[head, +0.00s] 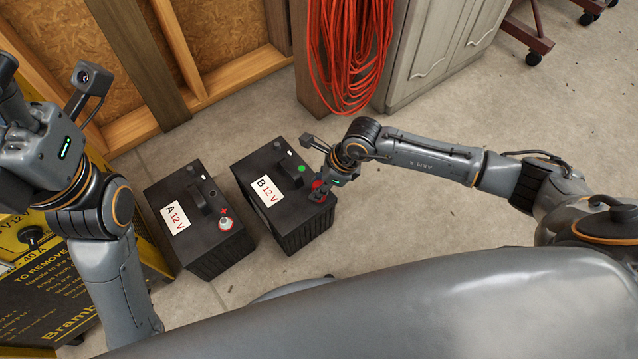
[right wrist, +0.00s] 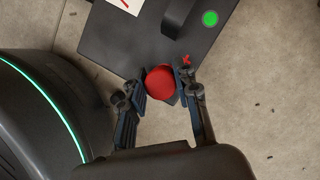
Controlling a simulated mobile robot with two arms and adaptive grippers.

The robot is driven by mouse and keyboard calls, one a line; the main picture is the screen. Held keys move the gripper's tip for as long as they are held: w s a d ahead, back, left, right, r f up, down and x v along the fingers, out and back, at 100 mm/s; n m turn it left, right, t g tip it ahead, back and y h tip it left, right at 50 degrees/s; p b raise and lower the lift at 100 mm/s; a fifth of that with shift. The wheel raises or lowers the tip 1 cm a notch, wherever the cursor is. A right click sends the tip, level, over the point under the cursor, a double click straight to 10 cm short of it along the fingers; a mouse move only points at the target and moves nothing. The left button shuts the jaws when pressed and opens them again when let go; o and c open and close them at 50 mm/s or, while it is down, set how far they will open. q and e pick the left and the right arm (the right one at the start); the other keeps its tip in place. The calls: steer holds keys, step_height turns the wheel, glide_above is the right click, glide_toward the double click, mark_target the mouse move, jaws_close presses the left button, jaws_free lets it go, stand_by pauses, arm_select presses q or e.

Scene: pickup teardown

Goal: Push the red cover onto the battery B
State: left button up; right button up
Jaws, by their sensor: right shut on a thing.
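Battery B (head: 285,200) is a black box on the floor with a white "B 12 V" label and a green dot. In the right wrist view its top (right wrist: 130,45) fills the upper middle. The red cover (right wrist: 160,82) is at the battery's near corner, beside a red plus mark. My right gripper (head: 319,196) is over that corner, and its fingers (right wrist: 163,90) are shut on the red cover from both sides. I cannot tell how far the cover is seated, as its underside is hidden. My left gripper is not in view; only parts of the left arm show.
Battery A (head: 192,230) stands to the left of battery B, with a bare terminal and a red plus mark. A yellow and black unit (head: 50,270) is at the far left. A red cable coil (head: 347,50) hangs by grey cabinets (head: 425,50).

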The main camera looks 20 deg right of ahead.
steer(key=shift+f+b, duration=0.65)
steer(key=shift+f, duration=0.25)
stand_by(0.5)
steer(key=o, duration=1)
steer(key=v, duration=1.2)
